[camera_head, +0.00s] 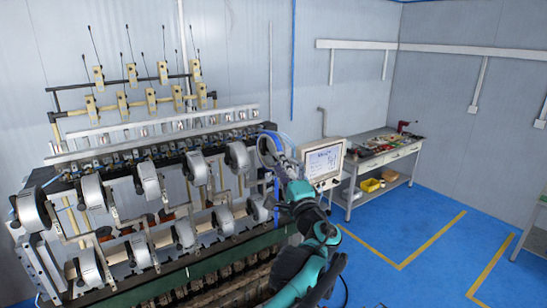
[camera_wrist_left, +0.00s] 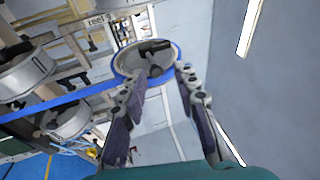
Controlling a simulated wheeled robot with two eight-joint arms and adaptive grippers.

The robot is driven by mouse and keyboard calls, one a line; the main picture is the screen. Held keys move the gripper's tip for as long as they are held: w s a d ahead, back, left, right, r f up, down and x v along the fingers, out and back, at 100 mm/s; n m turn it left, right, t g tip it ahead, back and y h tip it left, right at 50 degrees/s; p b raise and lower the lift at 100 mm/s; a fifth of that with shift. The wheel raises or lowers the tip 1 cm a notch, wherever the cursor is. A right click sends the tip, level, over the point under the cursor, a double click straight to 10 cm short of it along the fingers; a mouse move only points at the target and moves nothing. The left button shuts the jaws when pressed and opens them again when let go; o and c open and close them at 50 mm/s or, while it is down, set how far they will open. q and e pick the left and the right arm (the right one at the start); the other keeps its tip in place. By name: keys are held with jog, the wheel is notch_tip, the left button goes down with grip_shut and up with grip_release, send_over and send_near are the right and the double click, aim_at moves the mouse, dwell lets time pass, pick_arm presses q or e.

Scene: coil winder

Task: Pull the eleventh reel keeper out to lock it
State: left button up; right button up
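In the left wrist view, a round reel (camera_wrist_left: 128,60) with a blue rim faces me. A dark, bar-like keeper (camera_wrist_left: 155,45) lies across its face. My left gripper (camera_wrist_left: 161,70) has its two fingers spread apart just in front of this reel, near its lower right side. Nothing shows clamped between the fingers. In the head view, my left gripper (camera_head: 280,158) is at the right end of the winder, by the blue-rimmed reel (camera_head: 265,147), and partly covers it. The keeper cannot be made out there. My right gripper is out of view.
The coil winder (camera_head: 150,145) carries several grey reels in two rows left of my arm. A blue strip (camera_wrist_left: 65,104) runs leftward from the reel. A monitor (camera_head: 323,160) stands close to the right of my gripper. A workbench (camera_head: 380,155) is behind it. Blue floor at right is clear.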

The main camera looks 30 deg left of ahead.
pick_arm(q)
jog(key=s+d, duration=0.3)
jog(key=d, duration=0.1)
jog(key=shift+s, duration=0.2)
dwell(0.4)
jog(key=s+d+f+n+g+h+b, duration=0.15)
jog(key=s+f+b, duration=0.35)
jog(key=f, duration=0.8)
jog(key=s+a+f+n+g+h+b, duration=0.1)
jog(key=s+f+g+h+b, duration=0.15)
jog(key=f+b, duration=0.75)
jog(key=s+d+f+n+g+h+b, duration=0.1)
jog(key=s+f+n+h+b, duration=0.2)
jog(key=f, duration=1.2)
jog(key=s+d+f+h+b, duration=0.3)
jog(key=d+f+b, duration=0.2)
jog(key=f, duration=0.4)
jog(key=s+d+f+n+h+b, duration=0.1)
jog(key=s+d+f+h+b, duration=0.2)
jog(key=f, duration=0.6)
jog(key=s+d+f+n+h+b, duration=0.1)
jog(key=s+d+f+h+b, duration=0.2)
jog(key=d+f+b, duration=0.4)
notch_tip(320, 180, down, 3)
jog(key=shift+s+d+f+h+b, duration=0.1)
jog(key=shift+s+d+h+b, duration=0.15)
jog(key=shift+b, duration=0.7)
